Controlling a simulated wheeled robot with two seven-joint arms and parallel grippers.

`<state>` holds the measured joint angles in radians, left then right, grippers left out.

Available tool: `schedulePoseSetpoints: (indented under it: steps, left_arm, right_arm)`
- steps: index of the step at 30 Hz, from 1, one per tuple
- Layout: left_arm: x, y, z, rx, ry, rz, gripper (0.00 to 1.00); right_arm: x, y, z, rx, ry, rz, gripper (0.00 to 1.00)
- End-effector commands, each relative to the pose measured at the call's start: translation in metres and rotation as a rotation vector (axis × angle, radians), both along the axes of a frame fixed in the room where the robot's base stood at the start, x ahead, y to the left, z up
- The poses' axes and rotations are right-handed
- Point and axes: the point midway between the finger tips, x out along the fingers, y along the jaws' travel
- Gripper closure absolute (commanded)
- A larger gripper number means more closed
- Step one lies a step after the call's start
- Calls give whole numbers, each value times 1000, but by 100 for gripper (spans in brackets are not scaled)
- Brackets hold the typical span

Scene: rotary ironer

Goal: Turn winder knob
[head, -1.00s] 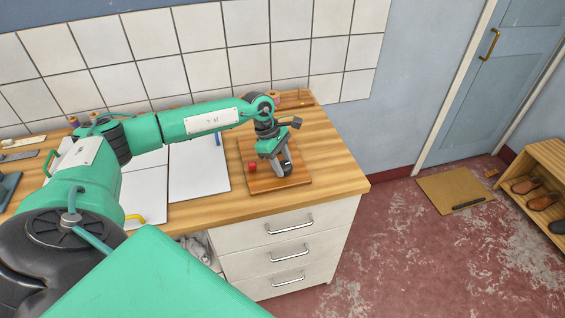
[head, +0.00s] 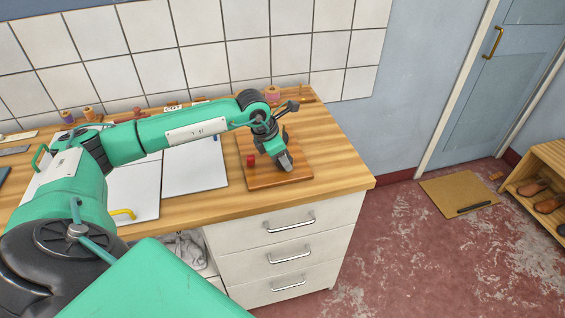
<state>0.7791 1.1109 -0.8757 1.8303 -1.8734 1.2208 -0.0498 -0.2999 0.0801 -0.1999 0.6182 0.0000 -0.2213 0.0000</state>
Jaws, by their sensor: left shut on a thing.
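My left gripper (head: 284,160) is over a wooden board (head: 262,182) on the right part of the worktop, tilted and pointing down. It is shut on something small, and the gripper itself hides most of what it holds. I cannot make out the winder knob's shape. A small red piece (head: 251,160) shows on the board just left of the gripper. My right gripper is not in the head view.
The wooden worktop (head: 340,168) ends at the right, above white drawers (head: 285,228). Pale flat panels (head: 195,165) lie left of the board. Thread spools (head: 272,93) stand along the tiled wall. The floor at right is mostly clear, with a brown mat (head: 459,193) and a shoe rack (head: 540,185).

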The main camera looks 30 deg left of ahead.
Motion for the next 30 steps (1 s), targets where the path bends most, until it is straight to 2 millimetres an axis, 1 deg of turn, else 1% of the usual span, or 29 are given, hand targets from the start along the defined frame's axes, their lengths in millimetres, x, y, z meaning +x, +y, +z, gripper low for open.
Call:
schedulePoseSetpoints:
  steps: [1, 3, 15, 20, 22, 25, 30]
  left_arm:
    - [1, 0, -4, 0, -5, 41, 81]
    - [0, 0, -4, 1, -5, 109, 81]
    - [0, -3, -3, -2, -6, 487, 81]
    - [0, -3, -2, -2, -5, 625, 81]
    - [0, -4, -1, -2, -5, 679, 81]
    - [0, -4, -1, -3, -5, 746, 81]
    - [0, -4, 0, -2, -4, 834, 81]
  right_arm:
    - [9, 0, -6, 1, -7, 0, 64]
    - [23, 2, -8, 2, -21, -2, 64]
    - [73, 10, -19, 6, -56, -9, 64]
    - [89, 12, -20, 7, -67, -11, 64]
    - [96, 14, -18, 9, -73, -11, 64]
    - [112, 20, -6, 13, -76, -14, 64]
    - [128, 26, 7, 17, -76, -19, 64]
